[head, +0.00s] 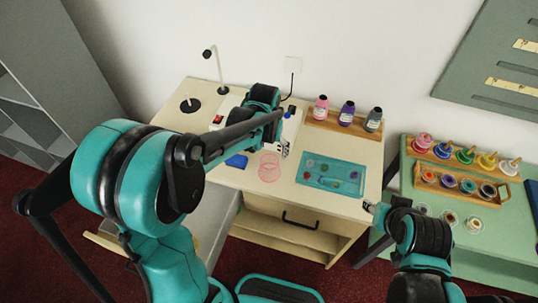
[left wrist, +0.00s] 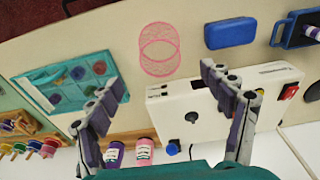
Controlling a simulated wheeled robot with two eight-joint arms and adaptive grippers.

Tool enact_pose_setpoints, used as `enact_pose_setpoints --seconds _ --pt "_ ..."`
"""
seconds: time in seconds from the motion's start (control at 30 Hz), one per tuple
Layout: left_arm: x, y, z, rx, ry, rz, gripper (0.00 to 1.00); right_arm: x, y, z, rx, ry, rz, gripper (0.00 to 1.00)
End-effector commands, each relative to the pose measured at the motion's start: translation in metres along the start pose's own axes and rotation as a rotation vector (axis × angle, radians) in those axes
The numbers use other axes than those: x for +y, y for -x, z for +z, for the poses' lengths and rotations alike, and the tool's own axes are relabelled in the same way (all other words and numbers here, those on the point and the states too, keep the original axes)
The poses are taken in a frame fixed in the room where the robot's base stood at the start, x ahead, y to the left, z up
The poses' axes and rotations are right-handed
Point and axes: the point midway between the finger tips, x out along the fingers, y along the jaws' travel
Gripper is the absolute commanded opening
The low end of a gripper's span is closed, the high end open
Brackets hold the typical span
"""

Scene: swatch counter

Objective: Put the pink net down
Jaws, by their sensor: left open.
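The pink net (head: 270,167) is a see-through mesh cylinder on the cream counter, left of the teal tray. It also shows in the left wrist view (left wrist: 159,49), apart from the fingers and beyond their tips. My left gripper (head: 284,147) is just above and behind the net in the head view. In the left wrist view its two fingers (left wrist: 160,90) are spread wide with nothing between them. My right gripper (head: 369,206) is by the counter's front right corner; it is too small to tell whether its jaws are open.
The teal tray (head: 332,177) holds several small round items. A blue block (head: 237,160) lies left of the net. A white device (left wrist: 222,104) stands near my left fingers. Bottles (head: 347,113) stand in a wooden rack behind. A green table (head: 460,225) with jars is at right.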

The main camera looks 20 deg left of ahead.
Motion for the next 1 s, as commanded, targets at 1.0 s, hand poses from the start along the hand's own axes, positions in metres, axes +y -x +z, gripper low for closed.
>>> enact_pose_setpoints --seconds 1.0 --pt "-0.021 0.113 0.141 0.470 0.032 -0.011 0.80 0.000 0.007 -0.005 0.000 0.000 0.000 0.40"
